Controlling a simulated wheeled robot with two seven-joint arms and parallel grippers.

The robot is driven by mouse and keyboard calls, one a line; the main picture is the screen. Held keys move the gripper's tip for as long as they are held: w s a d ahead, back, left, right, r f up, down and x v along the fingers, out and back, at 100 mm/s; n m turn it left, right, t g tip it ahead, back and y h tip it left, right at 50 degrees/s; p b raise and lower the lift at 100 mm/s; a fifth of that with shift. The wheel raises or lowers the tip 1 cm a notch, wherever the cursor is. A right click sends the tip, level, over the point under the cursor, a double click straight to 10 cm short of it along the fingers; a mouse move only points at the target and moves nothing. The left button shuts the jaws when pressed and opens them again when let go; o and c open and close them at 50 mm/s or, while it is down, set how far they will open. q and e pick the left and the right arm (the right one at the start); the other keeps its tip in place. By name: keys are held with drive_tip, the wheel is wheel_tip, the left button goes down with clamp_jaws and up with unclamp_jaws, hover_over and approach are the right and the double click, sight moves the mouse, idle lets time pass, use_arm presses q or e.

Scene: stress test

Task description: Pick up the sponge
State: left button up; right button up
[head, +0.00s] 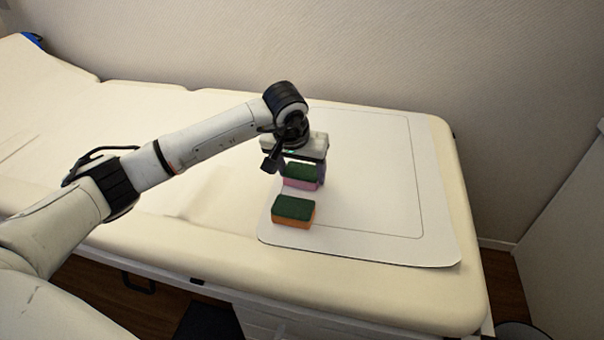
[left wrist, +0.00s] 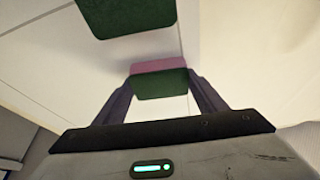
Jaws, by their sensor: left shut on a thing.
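A pink sponge with a dark green top (head: 300,173) is between the fingers of my left gripper (head: 302,180), which points down over the white mat. The gripper is shut on this sponge. In the left wrist view the sponge (left wrist: 160,84) sits between the two finger tips, green side and pink side both showing. I cannot tell whether it touches the mat or is just above it. A second sponge, orange with a dark green top (head: 293,212), lies on the mat nearer to me; its green top also shows in the left wrist view (left wrist: 130,14). My right gripper is not in view.
The white mat (head: 375,225) with a thin outline lies at the right end of a cream padded couch (head: 180,205). A plain wall (head: 400,50) stands behind it. The mat is clear right of the sponges. The couch's right edge drops to a wooden floor.

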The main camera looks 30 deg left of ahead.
sight(301, 172)
use_arm(q)
wheel_tip(301, 172, up, 10)
drive_tip(key=p, duration=0.1)
idle(0.4)
